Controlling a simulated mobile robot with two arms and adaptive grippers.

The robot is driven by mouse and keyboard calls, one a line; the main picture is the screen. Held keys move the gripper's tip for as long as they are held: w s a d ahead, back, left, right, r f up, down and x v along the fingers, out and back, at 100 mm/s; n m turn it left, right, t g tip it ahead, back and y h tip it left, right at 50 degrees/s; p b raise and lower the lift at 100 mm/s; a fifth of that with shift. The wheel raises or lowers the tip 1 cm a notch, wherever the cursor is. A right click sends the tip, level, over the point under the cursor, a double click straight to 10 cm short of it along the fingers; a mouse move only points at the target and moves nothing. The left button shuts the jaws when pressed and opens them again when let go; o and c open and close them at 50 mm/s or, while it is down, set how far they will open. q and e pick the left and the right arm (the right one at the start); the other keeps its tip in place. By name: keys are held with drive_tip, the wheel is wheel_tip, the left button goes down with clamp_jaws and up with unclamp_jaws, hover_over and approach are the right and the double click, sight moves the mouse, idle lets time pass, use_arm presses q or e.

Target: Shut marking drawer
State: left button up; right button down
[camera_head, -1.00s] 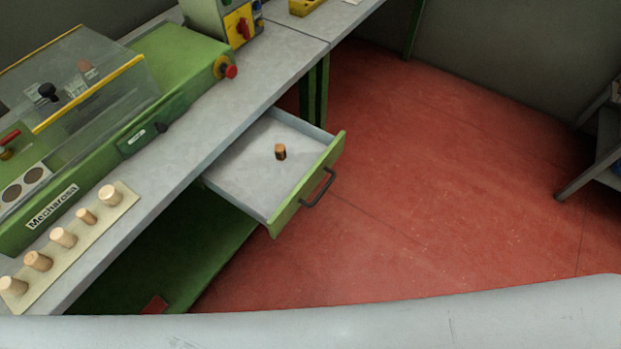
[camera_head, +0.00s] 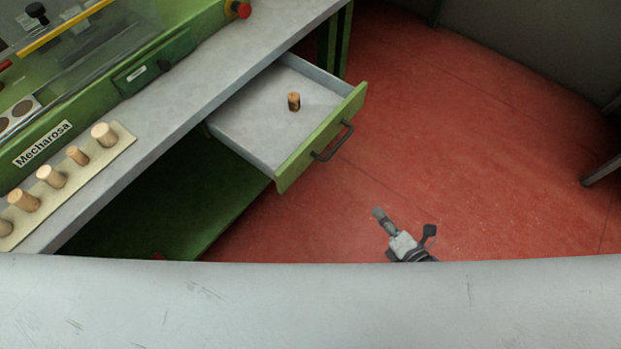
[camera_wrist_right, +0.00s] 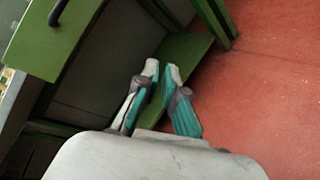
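The marking drawer (camera_head: 240,130) is pulled out from under the grey worktop. It has a grey inside, a green front (camera_head: 322,137) and a dark bar handle (camera_head: 333,143). One cork stopper (camera_head: 294,101) stands in it. My right gripper (camera_head: 379,214) is below and right of the handle in the head view, apart from the drawer. In the right wrist view my right gripper (camera_wrist_right: 161,68) has its fingertips close together, with a narrow gap and nothing between them. The green front (camera_wrist_right: 45,40) and part of the handle (camera_wrist_right: 58,12) show at upper left there. My left gripper is not in view.
The worktop (camera_head: 190,105) carries a green machine (camera_head: 150,72) and a pale strip (camera_head: 100,165) with several corks. A green lower shelf (camera_head: 175,200) lies under the bench. Red floor (camera_head: 450,140) is open to the right. A dark leg (camera_head: 600,168) stands at far right.

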drive_tip(key=a+r+n+y+b, duration=0.1)
drive_tip(key=a+r+n+y, duration=0.2)
drive_tip(key=r+n, duration=0.3)
drive_tip(key=n+g+y+b, duration=0.15)
drive_tip(key=n+y, duration=0.25)
drive_tip(key=n, duration=0.8)
approach(300, 166)
drive_tip(key=shift+m+g, duration=0.3)
drive_tip(key=shift+g, duration=0.15)
drive_tip(key=p+x, duration=0.1)
drive_tip(key=x, duration=0.1)
drive_tip(key=p+x, duration=0.1)
drive_tip(key=x, duration=0.1)
drive_tip(key=p+x, duration=0.1)
drive_tip(key=x, duration=0.1)
drive_tip(key=shift+w+d+r, duration=0.15)
drive_tip(key=shift+d+r, duration=0.05)
drive_tip(key=shift+r, duration=0.1)
use_arm(q)
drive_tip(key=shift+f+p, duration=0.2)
drive_tip(key=shift+p, duration=0.1)
use_arm(e)
drive_tip(key=shift+x, duration=0.75)
drive_tip(key=shift+a+f, duration=0.1)
drive_tip(key=shift+f, duration=0.05)
